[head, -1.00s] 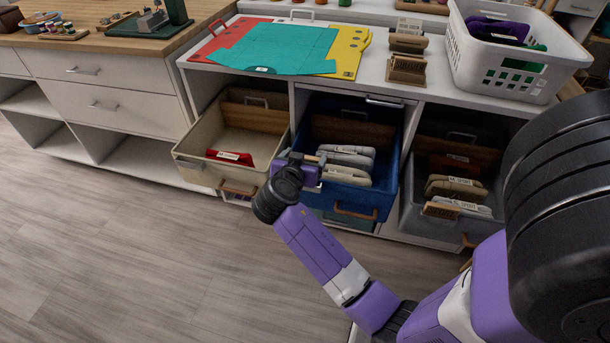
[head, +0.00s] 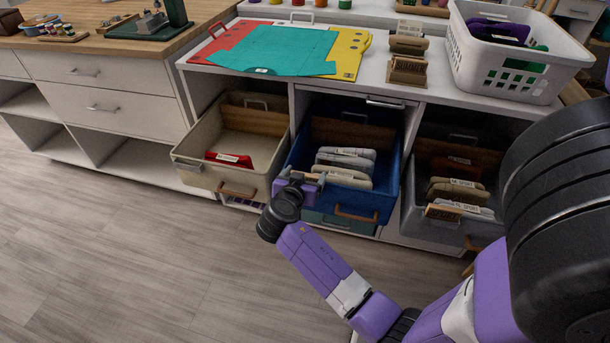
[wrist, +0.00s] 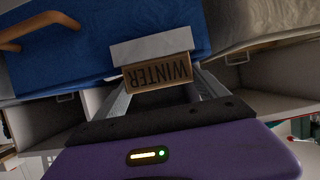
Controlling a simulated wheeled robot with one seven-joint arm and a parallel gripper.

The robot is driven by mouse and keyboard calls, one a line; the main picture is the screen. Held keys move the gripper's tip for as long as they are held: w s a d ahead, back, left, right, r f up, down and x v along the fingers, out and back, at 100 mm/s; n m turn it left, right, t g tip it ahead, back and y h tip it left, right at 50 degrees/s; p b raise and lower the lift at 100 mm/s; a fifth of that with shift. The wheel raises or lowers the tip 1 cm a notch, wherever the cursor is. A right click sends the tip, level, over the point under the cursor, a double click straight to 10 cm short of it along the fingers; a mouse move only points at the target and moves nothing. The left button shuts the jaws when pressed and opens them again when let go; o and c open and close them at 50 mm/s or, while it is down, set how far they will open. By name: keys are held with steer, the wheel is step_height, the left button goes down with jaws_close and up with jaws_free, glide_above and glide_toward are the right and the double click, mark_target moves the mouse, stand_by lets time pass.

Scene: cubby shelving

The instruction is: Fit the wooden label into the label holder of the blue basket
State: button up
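The wooden label (wrist: 157,72), marked WINTER, appears upside down in the wrist view. It sits between the fingertips of my gripper (wrist: 158,78), which meet its two ends. A pale grey block (wrist: 150,47), apparently the label holder, adjoins the label against the blue basket's front. I cannot tell how far the label is inside it. The blue basket (head: 375,205) is pulled out in the middle bay; its front also shows in the wrist view (wrist: 90,55). In the head view my gripper (head: 308,180) is at the basket's front left corner, and the label cannot be made out.
A beige basket (head: 200,178) is close on the left and a grey basket (head: 425,225) on the right. The blue basket's wooden handle (head: 356,213) is right of my gripper. Coloured folders (head: 275,48) and a white crate (head: 495,75) are on the counter above. The floor in front is clear.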

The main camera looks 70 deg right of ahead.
steer(key=shift+o, duration=1.4)
